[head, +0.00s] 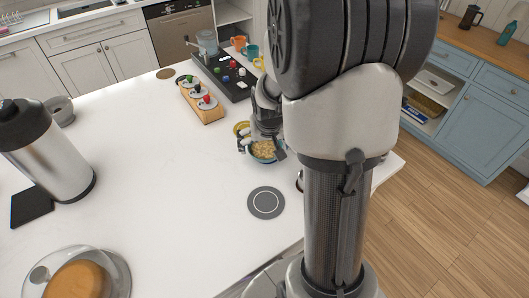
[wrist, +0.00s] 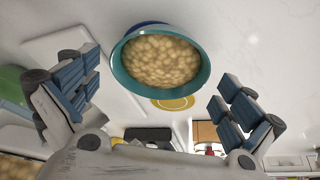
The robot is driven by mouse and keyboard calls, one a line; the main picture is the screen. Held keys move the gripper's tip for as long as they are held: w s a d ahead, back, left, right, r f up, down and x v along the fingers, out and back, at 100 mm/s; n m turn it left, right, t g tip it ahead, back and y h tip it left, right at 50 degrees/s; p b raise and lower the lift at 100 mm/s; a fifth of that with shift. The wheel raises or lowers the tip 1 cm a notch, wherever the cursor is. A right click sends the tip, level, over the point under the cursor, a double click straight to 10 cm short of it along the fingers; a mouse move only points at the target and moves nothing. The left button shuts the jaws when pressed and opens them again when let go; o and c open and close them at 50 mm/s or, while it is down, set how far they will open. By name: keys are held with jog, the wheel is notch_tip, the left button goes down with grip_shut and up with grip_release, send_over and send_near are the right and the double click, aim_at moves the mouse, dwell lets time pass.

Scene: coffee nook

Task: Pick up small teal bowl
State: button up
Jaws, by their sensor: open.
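The small teal bowl (wrist: 118,77) is in the upper middle of the wrist view, filled with pale, beige pieces. In the head view the bowl (head: 252,157) stands on the white counter, partly hidden by my gripper and arm. My gripper (wrist: 158,95) is open, with one finger to each side of the bowl in the wrist view. Neither finger visibly touches the bowl. In the head view my gripper (head: 262,146) is right at the bowl, with its fingers spread around it.
A yellow round item (head: 241,128) lies just behind the bowl. A wooden holder (head: 203,104) with several knobbed lids and a black tray (head: 222,72) stand farther back. A grey round mat (head: 266,203) lies in front. A steel carafe (head: 48,155) stands left; the middle counter is clear.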

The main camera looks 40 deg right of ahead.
aim_at(265, 151)
jog(key=x, duration=0.3)
jog(key=shift+b, duration=0.35)
jog(key=shift+s+r, duration=0.1)
jog(key=c, duration=1)
jog(key=shift+r, duration=0.1)
jog(key=shift+c, duration=0.4)
